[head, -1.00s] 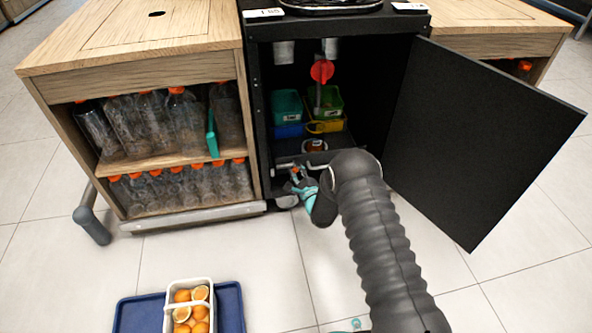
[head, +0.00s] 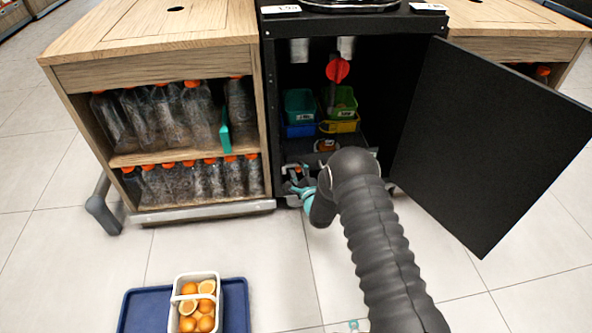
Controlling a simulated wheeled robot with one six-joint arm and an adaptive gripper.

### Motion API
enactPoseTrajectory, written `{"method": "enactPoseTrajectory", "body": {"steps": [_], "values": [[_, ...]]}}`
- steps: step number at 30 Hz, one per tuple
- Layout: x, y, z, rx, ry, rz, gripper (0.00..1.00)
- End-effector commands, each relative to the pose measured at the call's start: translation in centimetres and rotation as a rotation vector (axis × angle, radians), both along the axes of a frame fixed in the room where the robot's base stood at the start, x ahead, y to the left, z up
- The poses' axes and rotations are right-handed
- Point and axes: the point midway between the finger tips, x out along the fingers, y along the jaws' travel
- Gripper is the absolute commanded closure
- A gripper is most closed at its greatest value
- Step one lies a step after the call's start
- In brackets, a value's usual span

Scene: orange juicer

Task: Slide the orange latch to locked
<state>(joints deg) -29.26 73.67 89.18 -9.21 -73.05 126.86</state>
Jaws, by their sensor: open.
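My gripper (head: 300,184), with teal parts, is low at the front of the open black cabinet (head: 268,110). It is open, and my grey arm hides part of the cabinet's lower front. A small orange piece (head: 297,171) shows at the fingers. It may be the orange latch, but it is too small to tell its position or whether the fingers touch it. Another orange-brown item (head: 327,146) sits deeper inside, on the cabinet floor.
The black door (head: 490,150) stands wide open at the right. Green, blue and yellow bins (head: 340,126) and a red disc (head: 337,70) are inside. Bottles (head: 170,120) fill the left shelves. A basket of oranges (head: 196,303) stands on a blue tray (head: 237,305) on the floor.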

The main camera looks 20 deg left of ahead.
Motion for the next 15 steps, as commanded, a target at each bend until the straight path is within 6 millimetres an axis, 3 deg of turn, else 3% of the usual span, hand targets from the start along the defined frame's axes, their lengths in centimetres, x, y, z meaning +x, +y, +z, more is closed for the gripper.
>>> {"method": "enactPoseTrajectory", "body": {"steps": [8, 15], "values": [[-0.9, -0.6, 0.0, 0.001, 0.001, 0.001, 0.51], [-4.3, -3.3, -0.1, -0.001, 0.003, 0.000, 0.51]]}}
